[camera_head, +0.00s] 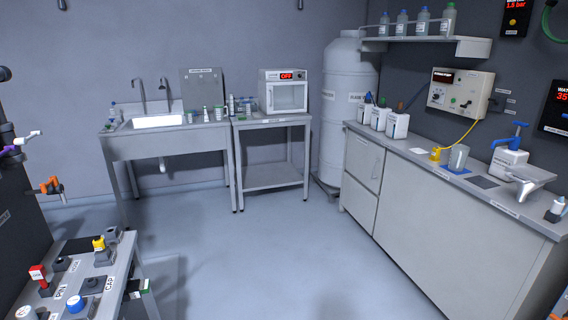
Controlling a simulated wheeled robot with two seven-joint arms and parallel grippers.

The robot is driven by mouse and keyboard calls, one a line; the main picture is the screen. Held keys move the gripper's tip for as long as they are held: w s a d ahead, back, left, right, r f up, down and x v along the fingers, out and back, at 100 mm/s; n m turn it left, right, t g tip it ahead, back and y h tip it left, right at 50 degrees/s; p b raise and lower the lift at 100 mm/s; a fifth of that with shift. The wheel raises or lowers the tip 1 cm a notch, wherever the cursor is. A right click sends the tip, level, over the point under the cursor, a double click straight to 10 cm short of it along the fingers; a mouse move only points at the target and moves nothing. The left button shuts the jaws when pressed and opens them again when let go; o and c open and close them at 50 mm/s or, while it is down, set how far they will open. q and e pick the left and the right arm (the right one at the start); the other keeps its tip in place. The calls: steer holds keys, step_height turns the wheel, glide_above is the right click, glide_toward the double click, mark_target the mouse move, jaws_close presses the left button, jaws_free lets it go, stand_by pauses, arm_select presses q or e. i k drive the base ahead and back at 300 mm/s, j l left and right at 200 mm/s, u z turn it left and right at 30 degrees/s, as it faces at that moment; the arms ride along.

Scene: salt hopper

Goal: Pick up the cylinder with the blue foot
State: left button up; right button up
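I cannot clearly make out a cylinder with a blue foot. Several small, slim vessels (240,104) stand at the left end of the steel table (272,122), left of a white oven; they are too small to tell their feet. A clear glass vessel (458,158) stands on a blue pad on the right counter; whether the blue belongs to it is hard to tell. Neither of my grippers is in view.
A sink bench (165,149) with small bottles stands at the back left. A grey counter (430,200) runs along the right, with white containers (397,125) and a blue-topped pump jug (510,160). A low labelled bench (122,262) is front left. The middle floor is clear.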

mark_target(231, 99)
steer(key=i+l+u, duration=0.15)
steer(key=i, duration=0.35)
steer(key=i+l+u, duration=0.1)
steer(key=i, duration=0.35)
steer(key=i+l+u, duration=0.15)
steer(key=i+l, duration=0.15)
steer(key=i, duration=0.2)
steer(key=i+u, duration=0.15)
steer(key=i, duration=2.4)
steer(key=i+u, duration=0.35)
steer(key=i, duration=0.55)
steer(key=i+l+u, duration=0.15)
steer(key=i+u, duration=0.15)
steer(key=i, duration=0.55)
